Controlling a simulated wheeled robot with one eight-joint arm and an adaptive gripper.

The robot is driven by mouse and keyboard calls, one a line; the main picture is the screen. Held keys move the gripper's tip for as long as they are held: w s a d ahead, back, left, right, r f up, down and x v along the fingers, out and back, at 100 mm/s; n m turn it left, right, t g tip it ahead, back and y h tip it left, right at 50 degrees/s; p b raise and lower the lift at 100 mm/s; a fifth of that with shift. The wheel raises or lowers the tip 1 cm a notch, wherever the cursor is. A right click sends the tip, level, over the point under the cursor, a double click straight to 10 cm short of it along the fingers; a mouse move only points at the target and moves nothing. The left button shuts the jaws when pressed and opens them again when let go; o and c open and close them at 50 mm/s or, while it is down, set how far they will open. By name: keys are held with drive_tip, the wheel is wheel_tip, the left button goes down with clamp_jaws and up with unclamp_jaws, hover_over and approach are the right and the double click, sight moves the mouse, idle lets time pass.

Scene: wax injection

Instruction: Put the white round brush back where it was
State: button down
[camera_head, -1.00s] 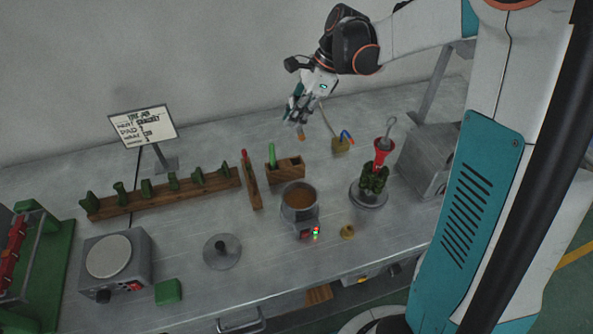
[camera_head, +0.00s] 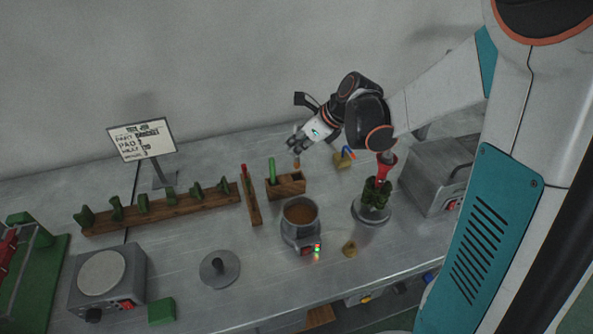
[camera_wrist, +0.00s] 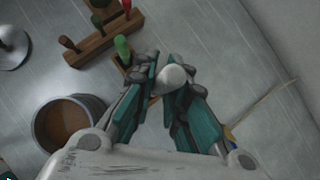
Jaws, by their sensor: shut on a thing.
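The white round brush shows in the wrist view as a pale rounded head (camera_wrist: 173,77) between my fingers. My gripper (camera_wrist: 168,90) is shut on it. In the head view my gripper (camera_head: 297,146) is above and slightly right of a wooden holder block (camera_head: 291,190), with a small orange-brown tip (camera_head: 297,164) hanging below the fingers. The brush and block look apart. A green-handled tool (camera_head: 271,167) stands in the block's left part, and a dark opening shows at its right. In the wrist view my fingers partly hide the block.
A metal pot of brown wax (camera_head: 300,222) stands in front of the block. A wooden rack (camera_head: 165,207) with several green pieces is at left.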

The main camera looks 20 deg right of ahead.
sight(296, 167)
wheel_tip(296, 167, down, 8)
drive_tip(key=shift+f+b, duration=0.1)
drive_tip(key=shift+b, duration=1.05)
drive_tip(key=shift+f+b, duration=0.45)
drive_tip(key=shift+f, duration=0.15)
drive_tip(key=c, duration=1.6)
unclamp_jaws()
